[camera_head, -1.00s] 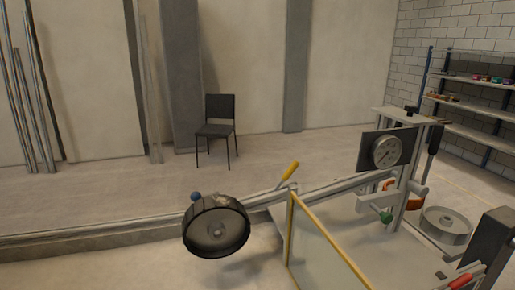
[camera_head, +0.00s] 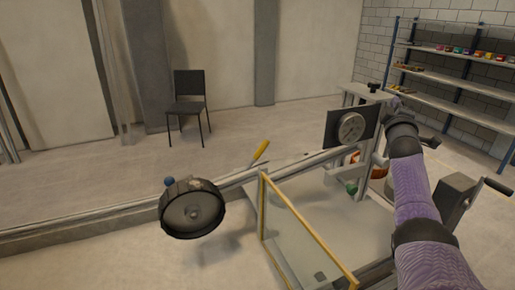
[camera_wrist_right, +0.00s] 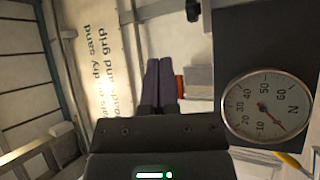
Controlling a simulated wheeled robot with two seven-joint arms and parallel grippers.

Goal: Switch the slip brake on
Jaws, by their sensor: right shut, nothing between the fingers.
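No part in view is marked as the slip brake, so I cannot tell which control it is. The test rig has a yellow-handled lever (camera_head: 261,150) on its rail, a green knob (camera_head: 351,188) below the dial gauge (camera_head: 351,128), and a black knob (camera_head: 374,87) on top of the frame. My right gripper (camera_head: 394,103) is beside the upper frame, right of the gauge, small and partly hidden by its wrist. In the right wrist view its fingers (camera_wrist_right: 158,64) are shut together and empty, left of the gauge (camera_wrist_right: 267,108). My left gripper is out of view.
A glass panel with a yellow edge (camera_head: 264,215) stands at the rig's front. A black-rimmed wheel (camera_head: 192,208) is at the left. A grey box (camera_head: 455,194) with a crank (camera_head: 496,185) is right of my arm. Shelves (camera_head: 450,84) and a chair (camera_head: 187,104) stand behind.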

